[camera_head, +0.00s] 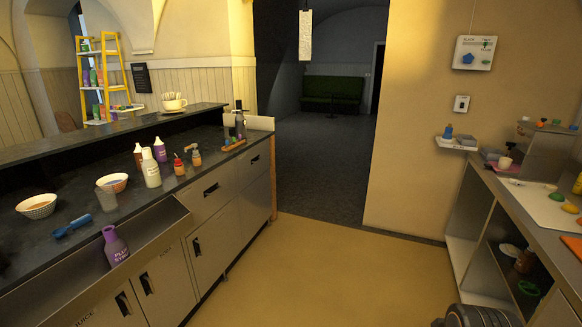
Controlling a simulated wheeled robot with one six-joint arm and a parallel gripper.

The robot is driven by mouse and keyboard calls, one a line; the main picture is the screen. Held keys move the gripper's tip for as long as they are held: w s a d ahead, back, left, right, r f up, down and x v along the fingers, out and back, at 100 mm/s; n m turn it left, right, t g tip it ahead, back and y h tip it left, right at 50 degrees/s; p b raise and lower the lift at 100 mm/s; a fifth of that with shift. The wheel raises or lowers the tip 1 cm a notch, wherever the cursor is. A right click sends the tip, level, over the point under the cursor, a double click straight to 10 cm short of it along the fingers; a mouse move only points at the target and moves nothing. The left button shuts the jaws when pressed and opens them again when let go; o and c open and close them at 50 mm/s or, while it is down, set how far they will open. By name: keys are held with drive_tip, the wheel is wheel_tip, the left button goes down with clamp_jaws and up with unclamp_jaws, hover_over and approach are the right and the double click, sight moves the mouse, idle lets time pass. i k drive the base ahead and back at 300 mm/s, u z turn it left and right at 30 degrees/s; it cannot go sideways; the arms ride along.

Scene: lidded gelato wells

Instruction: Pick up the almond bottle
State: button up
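A cream-coloured bottle (151,170) stands upright on the dark counter at left. It is the likeliest almond bottle, but its label is too small to read. A smaller pale bottle (138,156) stands just behind it to the left, and a purple-topped bottle (160,151) behind it to the right. My gripper does not show in this view.
Bowls (36,206), a clear cup (106,199), a blue scoop (72,226) and small red and orange bottles (179,166) share the counter (60,180). A shelved worktop (535,215) lines the right side. The yellow floor (320,270) between is open.

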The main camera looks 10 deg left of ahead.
sight(150, 167)
drive_tip(key=u, duration=0.3)
drive_tip(key=i, duration=1.85)
drive_tip(key=u, duration=1.4)
drive_tip(key=i, duration=1)
drive_tip(key=u, duration=1.8)
drive_tip(key=i, duration=1.15)
drive_tip(key=u, duration=0.5)
